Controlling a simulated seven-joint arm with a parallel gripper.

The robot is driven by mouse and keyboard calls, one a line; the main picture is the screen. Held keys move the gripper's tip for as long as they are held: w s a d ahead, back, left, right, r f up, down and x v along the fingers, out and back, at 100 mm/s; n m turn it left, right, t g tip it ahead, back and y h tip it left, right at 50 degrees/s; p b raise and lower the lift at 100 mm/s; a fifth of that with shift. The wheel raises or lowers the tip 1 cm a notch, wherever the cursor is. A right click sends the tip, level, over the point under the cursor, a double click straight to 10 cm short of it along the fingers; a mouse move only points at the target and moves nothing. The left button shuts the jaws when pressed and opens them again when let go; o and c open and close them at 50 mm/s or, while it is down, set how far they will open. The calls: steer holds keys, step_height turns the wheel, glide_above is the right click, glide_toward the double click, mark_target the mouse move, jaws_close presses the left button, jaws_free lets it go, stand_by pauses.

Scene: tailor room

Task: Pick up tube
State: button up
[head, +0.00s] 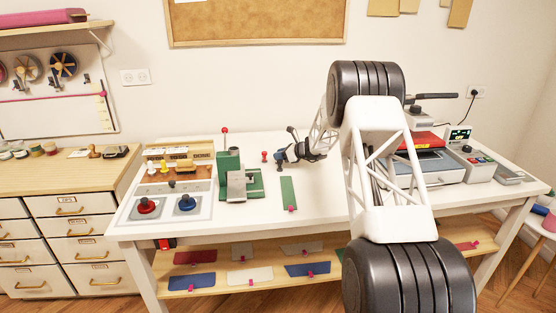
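My gripper (281,152) is small and dark in the head view, above the back middle of the white table (325,205), pointing left. At this size I cannot tell whether its fingers are open or shut, or whether it holds anything. I cannot pick out a tube with certainty. A small red upright piece (264,156) stands just left of my gripper, with a small gap between them in the picture. My white and black arm hides part of the table's right half.
Left of my gripper are a green press (231,178) and a panel with red (147,206) and blue (187,203) knobs. A green strip (288,192) lies in front. A grey and red machine (440,165) stands right. The table's front middle is clear.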

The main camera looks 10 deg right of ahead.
steer(key=c, duration=0.3)
steer(key=shift+c, duration=0.2)
steer(key=shift+r, duration=5)
steer(key=s+a+r+n+g, duration=0.1)
steer(key=s+a+r, duration=0.3)
steer(key=s+a, duration=0.1)
steer(key=s+a+r+n+g+y, duration=0.1)
steer(key=s+a+r+n+g, duration=0.1)
steer(key=s+a+r, duration=0.2)
steer(key=s+a+r+n+g, duration=0.1)
steer(key=s+a+r, duration=0.3)
steer(key=a, duration=0.5)
steer(key=shift+s+a+n+g+y, duration=0.2)
steer(key=shift+s+g, duration=0.1)
steer(key=shift+s, duration=0.3)
steer(key=shift+s+a+n+g+y, duration=0.1)
steer(key=shift+s+a+g, duration=0.15)
steer(key=shift+s, duration=0.35)
